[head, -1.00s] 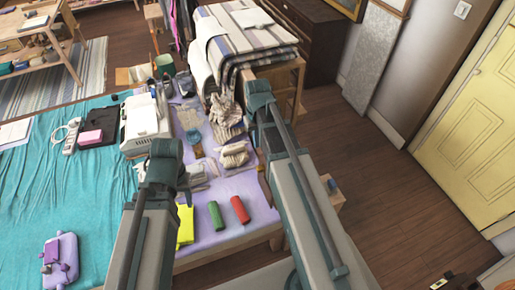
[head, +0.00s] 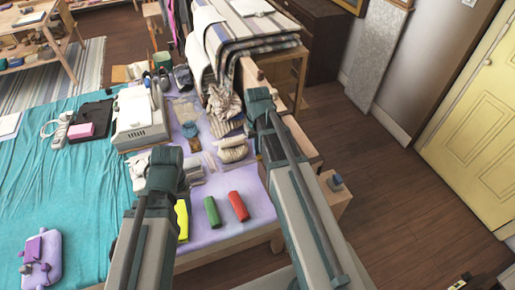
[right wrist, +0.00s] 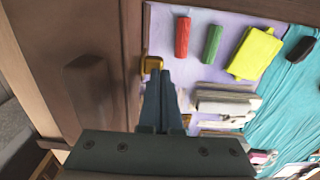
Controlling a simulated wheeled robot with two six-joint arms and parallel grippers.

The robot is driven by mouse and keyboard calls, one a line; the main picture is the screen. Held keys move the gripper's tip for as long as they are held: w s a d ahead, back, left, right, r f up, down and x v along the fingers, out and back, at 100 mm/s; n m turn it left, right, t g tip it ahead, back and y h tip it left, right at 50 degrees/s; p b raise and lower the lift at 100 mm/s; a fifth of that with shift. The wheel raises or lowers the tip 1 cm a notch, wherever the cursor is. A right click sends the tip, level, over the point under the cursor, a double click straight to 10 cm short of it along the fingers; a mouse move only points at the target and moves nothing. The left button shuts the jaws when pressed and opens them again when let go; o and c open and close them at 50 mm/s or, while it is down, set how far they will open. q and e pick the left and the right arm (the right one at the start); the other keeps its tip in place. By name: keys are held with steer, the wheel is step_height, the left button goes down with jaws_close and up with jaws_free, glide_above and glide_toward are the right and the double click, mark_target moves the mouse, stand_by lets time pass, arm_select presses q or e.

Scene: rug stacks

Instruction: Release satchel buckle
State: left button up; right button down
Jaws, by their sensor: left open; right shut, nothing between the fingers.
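A lavender, bag-like thing with purple pieces (head: 52,268) lies on the teal cloth at the lower left of the head view; it may be the satchel, but I cannot make out a buckle. My left gripper (head: 166,158) is open above the table, near the yellow cloth, well to the right of that thing. My right gripper (head: 258,98) is over the table's right edge. In the right wrist view its fingers (right wrist: 161,78) are shut and empty, just below a small brass-coloured fitting (right wrist: 152,64) beside brown wood. I cannot tell whether they touch it.
Red (head: 238,206) and green (head: 212,212) rolls lie near the table's front edge. A white machine (head: 138,122) stands farther back. Striped rugs (head: 250,38) are stacked behind my right gripper. The floor (head: 390,170) to the right is mostly clear.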

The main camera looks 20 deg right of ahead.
steer(key=shift+f, duration=0.65)
arm_select(q)
steer(key=shift+f, duration=0.6)
steer(key=shift+b, duration=0.3)
arm_select(e)
steer(key=shift+a, duration=0.1)
